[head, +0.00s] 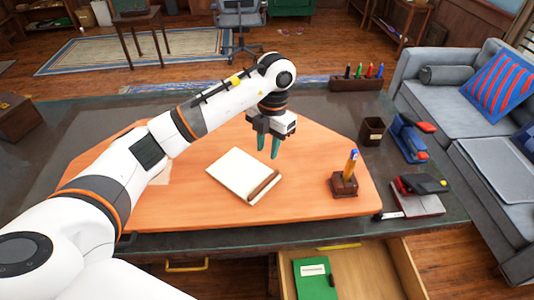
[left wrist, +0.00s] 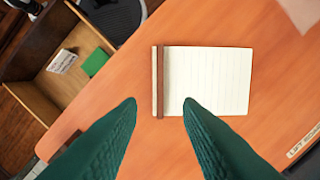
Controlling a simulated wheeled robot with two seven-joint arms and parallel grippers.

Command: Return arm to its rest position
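My left arm reaches in from the left across the desk in the head view. Its gripper (head: 268,150) points down above the desk, just behind and right of an open notepad (head: 238,171). The two green fingers are apart with nothing between them. In the left wrist view the fingertips (left wrist: 160,100) show open, with the lined notepad (left wrist: 215,80) and its brown band below them, apart from the fingers. My right gripper is not in view.
An orange desk mat (head: 300,205) covers the desk's middle. A pen holder (head: 344,184), dark cup (head: 372,131), blue stapler (head: 409,138) and marker rack (head: 356,84) stand at right. The front drawer (head: 375,270) is open, with a green book (head: 314,278) inside.

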